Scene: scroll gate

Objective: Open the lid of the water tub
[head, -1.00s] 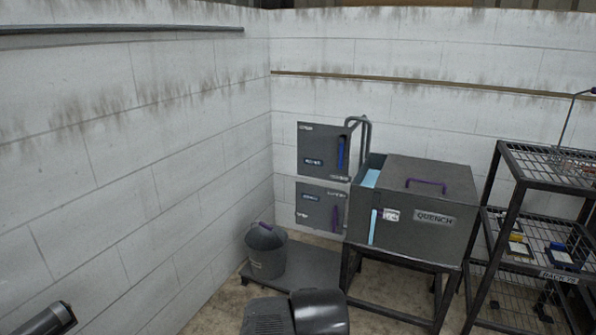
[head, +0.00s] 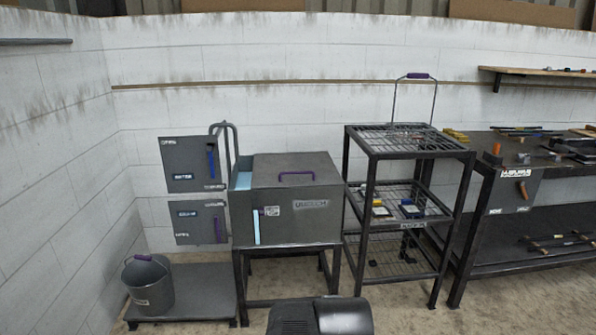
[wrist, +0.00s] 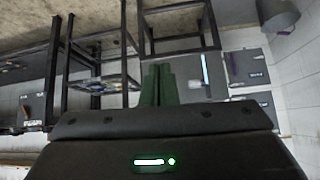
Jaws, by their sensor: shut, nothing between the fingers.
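The water tub (head: 285,225) is a dark grey box on a black stand, with a light label and a pale blue upright strip on its front. Its flat grey lid (head: 320,166) lies down over most of the top, with a purple bar handle (head: 296,175) on it. Pale blue water (head: 243,181) shows at the uncovered left end. In the wrist view, which is upside down, my gripper (wrist: 158,68) has its green fingers together and empty. The tub front (wrist: 217,72) shows beyond them, apart from them. The lid cannot be made out there. The fingers are not visible in the head view.
Two wall panels (head: 192,172) and a bent grey pipe (head: 234,140) stand left of the tub. A bucket (head: 150,287) sits on a low platform (head: 205,287). A wire shelf rack (head: 365,215) stands close on the right, then a workbench (head: 480,230). Floor in front is open.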

